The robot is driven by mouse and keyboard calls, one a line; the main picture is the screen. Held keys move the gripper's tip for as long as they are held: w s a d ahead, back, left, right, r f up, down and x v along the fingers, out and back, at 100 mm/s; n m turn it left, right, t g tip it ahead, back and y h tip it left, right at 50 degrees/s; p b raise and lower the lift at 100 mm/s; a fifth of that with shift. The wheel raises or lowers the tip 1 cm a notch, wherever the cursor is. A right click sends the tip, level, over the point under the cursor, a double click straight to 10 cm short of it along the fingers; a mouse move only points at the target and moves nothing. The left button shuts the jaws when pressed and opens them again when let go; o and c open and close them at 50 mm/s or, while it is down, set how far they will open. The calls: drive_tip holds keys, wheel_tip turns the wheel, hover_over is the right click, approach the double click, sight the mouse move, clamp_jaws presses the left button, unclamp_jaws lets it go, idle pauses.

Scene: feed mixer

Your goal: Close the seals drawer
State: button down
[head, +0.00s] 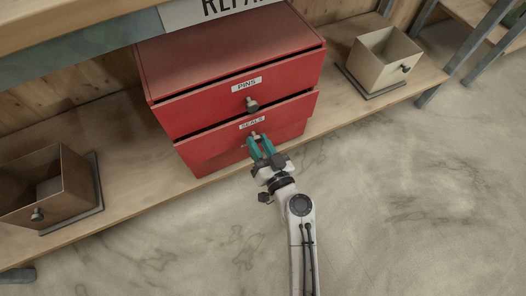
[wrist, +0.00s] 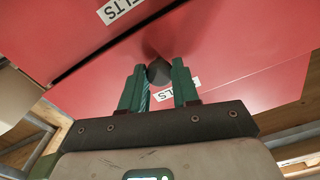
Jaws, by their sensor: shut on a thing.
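The dark round knob (wrist: 159,73) shows between the green fingers in the wrist view. My gripper (head: 258,141) is shut on this knob, one finger on each side. The gripper (wrist: 160,85) also shows in the wrist view, with part of the SEALS label (wrist: 181,96) beside the knob.
The pins drawer (head: 195,112) above has its own dark knob (head: 252,105) and a dark gap along its top. An open brown bin (head: 75,185) stands left on the wooden shelf (head: 130,195), a cream bin (head: 375,68) right. The floor (head: 400,190) in front is clear.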

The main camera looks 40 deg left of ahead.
drive_tip(key=shift+w+a+f, duration=0.2)
drive_tip(key=shift+w+a, duration=0.05)
drive_tip(key=shift+a, duration=0.4)
drive_tip(key=shift+w+a+r, duration=0.15)
drive_tip(key=shift+r, duration=0.1)
drive_tip(key=c, duration=0.8)
unclamp_jaws()
drive_tip(key=shift+a, duration=0.15)
drive_tip(key=v, duration=1)
drive_tip(key=shift+s+d+f+p, duration=0.1)
drive_tip(key=shift+s+d+p, duration=0.1)
drive_tip(key=shift+d+p, duration=0.15)
